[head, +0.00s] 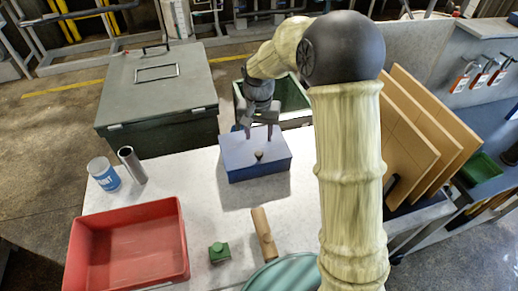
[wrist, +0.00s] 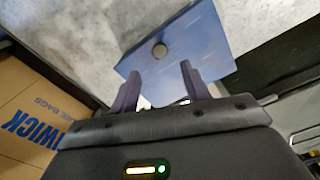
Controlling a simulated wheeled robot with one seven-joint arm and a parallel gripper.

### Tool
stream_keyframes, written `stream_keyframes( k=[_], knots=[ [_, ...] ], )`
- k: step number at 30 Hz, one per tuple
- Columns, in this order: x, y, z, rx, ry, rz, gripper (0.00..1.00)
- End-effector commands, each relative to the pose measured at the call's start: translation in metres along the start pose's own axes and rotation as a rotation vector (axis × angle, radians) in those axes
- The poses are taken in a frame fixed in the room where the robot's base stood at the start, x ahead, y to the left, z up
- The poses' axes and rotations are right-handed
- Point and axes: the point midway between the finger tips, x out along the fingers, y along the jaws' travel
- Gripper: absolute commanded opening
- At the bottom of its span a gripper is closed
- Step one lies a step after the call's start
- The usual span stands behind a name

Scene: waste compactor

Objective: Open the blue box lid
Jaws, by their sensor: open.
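The blue box (head: 256,160) stands on the light worktop in the head view, its lid closed. A small dark knob (head: 259,155) shows on it toward the front. In the wrist view the blue box (wrist: 190,45) is beyond the fingers, with its round grey knob (wrist: 159,50) above the gap between them. My gripper (head: 259,134) is open, pointing down over the back part of the box. In the wrist view my gripper (wrist: 157,80) shows two spread dark fingers with nothing held between them. I cannot tell whether the fingertips touch the lid.
A red tray (head: 130,245), a paint can (head: 104,174), a metal cylinder (head: 132,165), a green block (head: 219,252) and a wooden roller (head: 264,234) share the worktop. A green bin (head: 290,98) stands behind. Tan boards (head: 425,140) lean at right.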

Motion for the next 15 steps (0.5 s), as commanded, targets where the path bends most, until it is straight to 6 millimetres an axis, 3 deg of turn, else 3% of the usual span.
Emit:
stream_keyframes(
  k=[9, 15],
  knots=[
    [0.056, 0.000, 0.001, -0.001, -0.004, 0.002, 0.47],
    [0.076, 0.000, 0.001, 0.001, -0.002, 0.001, 0.47]
  ],
)
